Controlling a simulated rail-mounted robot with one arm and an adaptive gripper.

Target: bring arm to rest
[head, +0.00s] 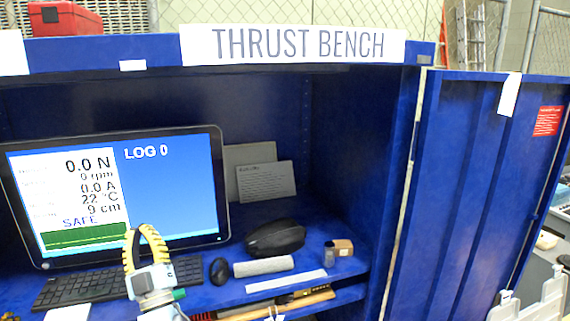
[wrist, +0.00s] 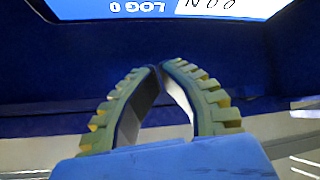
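My gripper (head: 137,231) has yellow ribbed fingers and shows in the head view in front of the monitor's lower edge. In the wrist view, the two fingers of my gripper (wrist: 159,67) curve inward and their tips meet. Nothing shows between them. The monitor (head: 175,190) stands behind my gripper and reads 0.0 N, SAFE and LOG 0. An upside-down part of the monitor (wrist: 225,8) also shows at the top of the wrist view.
The blue cabinet (head: 340,130) has its door (head: 470,170) open at the right. A keyboard (head: 85,287), mouse (head: 220,271), black case (head: 275,239), grey cylinder (head: 263,266) and small brown box (head: 343,247) lie on the shelf. A red toolbox (head: 65,18) sits on top.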

